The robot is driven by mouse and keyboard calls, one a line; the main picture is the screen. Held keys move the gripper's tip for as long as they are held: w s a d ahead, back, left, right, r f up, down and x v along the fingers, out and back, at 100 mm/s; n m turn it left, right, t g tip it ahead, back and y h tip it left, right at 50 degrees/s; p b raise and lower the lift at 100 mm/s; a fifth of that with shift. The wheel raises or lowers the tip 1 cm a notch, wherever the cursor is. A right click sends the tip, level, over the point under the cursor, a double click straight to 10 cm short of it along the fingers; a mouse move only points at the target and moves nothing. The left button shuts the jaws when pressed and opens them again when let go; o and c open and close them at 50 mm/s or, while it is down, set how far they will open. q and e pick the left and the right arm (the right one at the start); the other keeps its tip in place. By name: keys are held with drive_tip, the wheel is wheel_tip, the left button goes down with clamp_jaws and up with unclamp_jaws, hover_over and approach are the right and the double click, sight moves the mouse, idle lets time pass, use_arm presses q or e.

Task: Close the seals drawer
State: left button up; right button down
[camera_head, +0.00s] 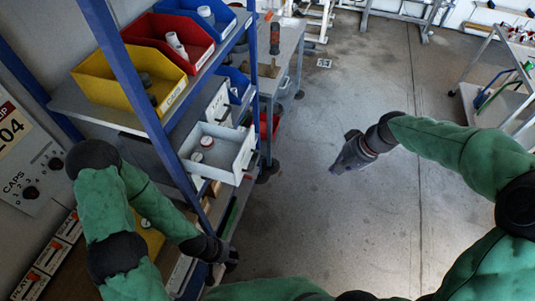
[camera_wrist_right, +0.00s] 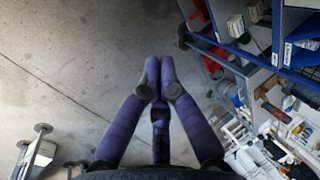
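A light grey open-topped drawer (camera_head: 242,155) juts out from the middle level of the blue-framed shelf. A few small round parts, white and reddish, lie in it. Its front label is too small to read, so I cannot confirm that it is the seals drawer. My left gripper (camera_head: 229,260) is low beside the shelf, below the drawer and apart from it; its fingers are too dark to tell open from shut. My right gripper (camera_head: 343,164) hangs over bare floor, right of the drawer and clear of it. In the right wrist view its fingertips (camera_wrist_right: 158,88) meet with nothing between them.
Yellow (camera_head: 122,92), red (camera_head: 196,57) and blue bins stand on the upper shelf (camera_head: 88,108). A blue upright (camera_head: 133,85) stands left of the drawer. A workbench (camera_head: 279,50) is behind. The floor (camera_head: 345,225) right of the shelf is clear.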

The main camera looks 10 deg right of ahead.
drive_tip(key=w+a+r+m+t+y+p, duration=0.1)
drive_tip(key=a+r+m+p, duration=0.3)
drive_tip(key=m, duration=0.5)
drive_tip(key=w+a+r+m+y+p, duration=0.1)
drive_tip(key=a+r+m+y, duration=0.15)
drive_tip(key=a+m, duration=0.5)
drive_tip(key=w+a+f+m+b, duration=0.1)
drive_tip(key=w+a+f, duration=0.3)
drive_tip(key=a+f, duration=0.4)
drive_tip(key=shift+w+m+h, duration=0.2)
drive_tip(key=shift+m+h, duration=0.15)
drive_tip(key=shift+a, duration=0.2)
drive_tip(key=p, duration=0.7)
hover_over(218, 155)
drive_tip(key=shift+a, duration=0.1)
